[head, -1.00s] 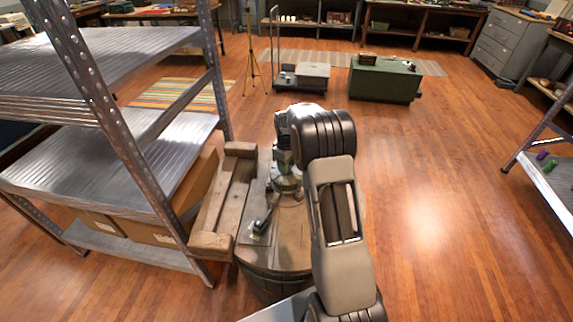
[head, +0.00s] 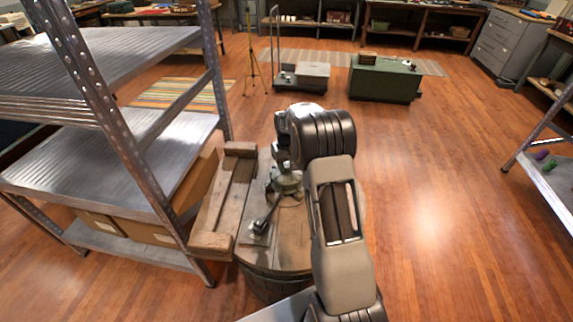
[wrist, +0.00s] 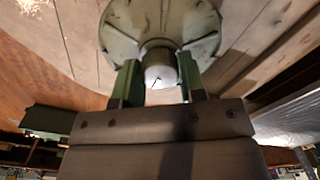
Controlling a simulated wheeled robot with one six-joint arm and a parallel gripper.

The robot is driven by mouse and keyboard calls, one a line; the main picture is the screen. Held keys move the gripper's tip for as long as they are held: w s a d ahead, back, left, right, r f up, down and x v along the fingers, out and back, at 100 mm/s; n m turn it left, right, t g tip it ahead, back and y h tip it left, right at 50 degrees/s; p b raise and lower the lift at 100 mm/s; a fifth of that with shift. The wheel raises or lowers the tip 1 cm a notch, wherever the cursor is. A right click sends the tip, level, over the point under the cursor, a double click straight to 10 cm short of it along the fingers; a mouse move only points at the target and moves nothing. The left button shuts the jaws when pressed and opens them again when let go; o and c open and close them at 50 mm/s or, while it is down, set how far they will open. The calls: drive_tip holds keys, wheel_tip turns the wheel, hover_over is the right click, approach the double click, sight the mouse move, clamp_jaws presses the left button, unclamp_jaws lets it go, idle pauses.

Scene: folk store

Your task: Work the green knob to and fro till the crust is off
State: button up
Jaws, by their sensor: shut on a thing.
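A grey-green round fitting with a ribbed, flared base (head: 287,183) stands on the wooden barrel lid (head: 298,232). In the wrist view its wide green disc (wrist: 150,18) lies beyond the fingers. The knob (wrist: 160,74) shows there as a pale, rounded end with a small dark mark, between the two green-sided fingers. My gripper (wrist: 160,88) is shut on it from both sides. In the head view my gripper (head: 283,158) reaches the top of the fitting, and my arm partly hides it. I cannot make out the crust clearly.
A dark lever (head: 263,221) on a small plate sits at the lid's front left. A wooden frame (head: 222,205) stands close left of the barrel, beside a metal shelf unit (head: 165,150). Open floor (head: 440,200) lies to the right.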

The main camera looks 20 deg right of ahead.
sight(287, 168)
idle(0.4)
drive_tip(key=o, duration=0.9)
wheel_tip(287, 168, up, 14)
drive_tip(key=shift+f, duration=0.1)
idle(0.5)
drive_tip(key=shift+s+a+r+t+p, duration=0.75)
drive_tip(key=shift+s+a, duration=1.2)
drive_tip(key=shift+s, duration=2.5)
drive_tip(key=shift+s+a+r+t+p, duration=0.8)
drive_tip(key=shift+s+a, duration=1.2)
drive_tip(key=shift+s, duration=2.45)
drive_tip(key=shift+s+a+r+t+p, duration=0.4)
drive_tip(key=shift+s+a+r, duration=1.1)
drive_tip(key=shift+s, duration=2.95)
